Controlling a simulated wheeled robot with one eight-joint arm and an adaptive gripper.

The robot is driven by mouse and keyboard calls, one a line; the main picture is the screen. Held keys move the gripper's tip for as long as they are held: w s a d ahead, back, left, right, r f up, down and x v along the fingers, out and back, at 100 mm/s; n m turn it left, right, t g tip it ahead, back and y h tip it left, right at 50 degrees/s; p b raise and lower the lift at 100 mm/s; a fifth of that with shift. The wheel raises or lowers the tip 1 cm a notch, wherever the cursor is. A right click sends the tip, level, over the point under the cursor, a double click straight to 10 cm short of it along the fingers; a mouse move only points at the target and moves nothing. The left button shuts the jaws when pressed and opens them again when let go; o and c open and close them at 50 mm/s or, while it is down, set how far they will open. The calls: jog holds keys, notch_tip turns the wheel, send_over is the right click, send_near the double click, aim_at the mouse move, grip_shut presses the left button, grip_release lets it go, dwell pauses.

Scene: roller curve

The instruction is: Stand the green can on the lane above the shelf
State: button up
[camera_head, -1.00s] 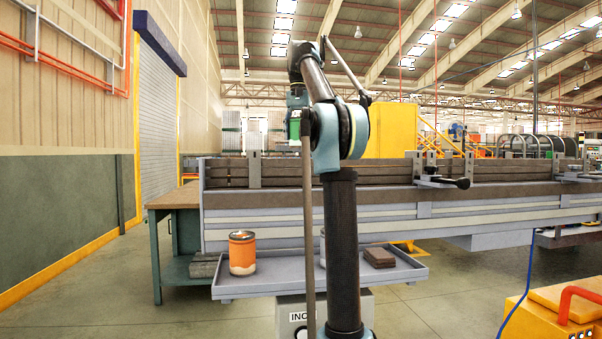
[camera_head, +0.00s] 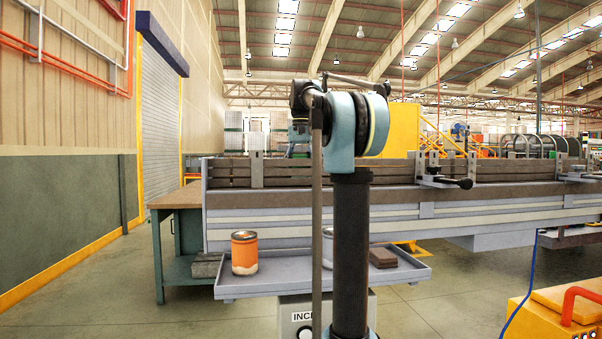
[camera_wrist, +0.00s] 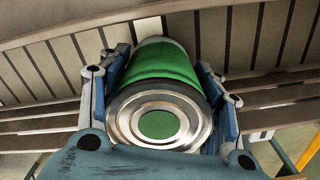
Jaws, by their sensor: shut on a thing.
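The green can (camera_wrist: 165,65) fills the middle of the wrist view, its silver end with a green disc facing the camera. My gripper (camera_wrist: 165,75) is shut on it, with a blue finger on each side. In the head view my own arm hides the can and most of the gripper. The lane (camera_head: 228,172) is a long run of dark rollers between grey rails, above the grey shelf (camera_head: 270,291). In the wrist view rollers (camera_wrist: 265,35) show beyond the can. I cannot tell whether the can touches the lane.
An orange can (camera_head: 244,254) stands at the shelf's left. Brown blocks (camera_head: 382,257) lie at its right, and a pale can (camera_head: 327,248) is partly hidden behind my arm. Upright grey brackets (camera_head: 257,170) and a dark-knobbed clamp (camera_head: 463,184) stand along the lane.

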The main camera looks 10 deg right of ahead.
jog(key=shift+f, duration=0.25)
jog(key=o, duration=1)
jog(key=shift+c, duration=0.2)
notch_tip(320, 180, up, 12)
jog(key=shift+r, duration=0.1)
dwell(0.3)
